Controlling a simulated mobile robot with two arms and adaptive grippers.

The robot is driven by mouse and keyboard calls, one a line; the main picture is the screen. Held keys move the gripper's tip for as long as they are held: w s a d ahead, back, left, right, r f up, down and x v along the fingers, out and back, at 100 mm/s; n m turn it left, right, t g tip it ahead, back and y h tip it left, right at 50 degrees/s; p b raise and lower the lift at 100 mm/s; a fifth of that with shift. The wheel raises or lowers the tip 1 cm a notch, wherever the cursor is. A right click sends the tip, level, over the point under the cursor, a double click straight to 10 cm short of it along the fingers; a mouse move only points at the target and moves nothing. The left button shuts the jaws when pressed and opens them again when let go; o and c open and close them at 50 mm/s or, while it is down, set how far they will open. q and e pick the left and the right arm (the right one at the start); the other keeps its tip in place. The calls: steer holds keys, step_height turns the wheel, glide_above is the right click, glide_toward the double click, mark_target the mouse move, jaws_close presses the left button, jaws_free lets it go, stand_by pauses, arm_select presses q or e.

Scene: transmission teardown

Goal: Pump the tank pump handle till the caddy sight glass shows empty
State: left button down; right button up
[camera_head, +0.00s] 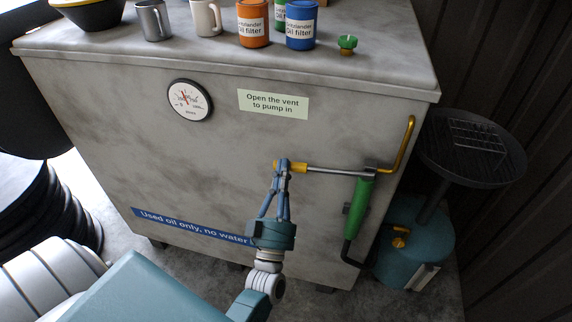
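The pump on the tank's front right has a green body (358,209) and a steel handle rod (335,170). The rod runs about level to the left and ends in a yellow grip. My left gripper (284,166) has its fingers closed around this grip. The teal caddy (412,225) stands on the floor right of the tank, with a dark round drain pan (470,148) above it. A pale strip (427,277) low on the caddy may be the sight glass; its level is too small to read. My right gripper is not in view.
The grey tank (120,120) has a dial gauge (190,100), a vent sign (273,103) and a green-topped cap (347,43) on top. Mugs and oil filters (253,24) stand along the top. A yellow pipe (405,145) rises beside the pump. Stacked tyres (50,215) stand left.

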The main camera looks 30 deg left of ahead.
arm_select(q)
steer(key=v, duration=0.7)
steer(key=shift+s+d+f, duration=0.2)
steer(key=shift+s, duration=0.1)
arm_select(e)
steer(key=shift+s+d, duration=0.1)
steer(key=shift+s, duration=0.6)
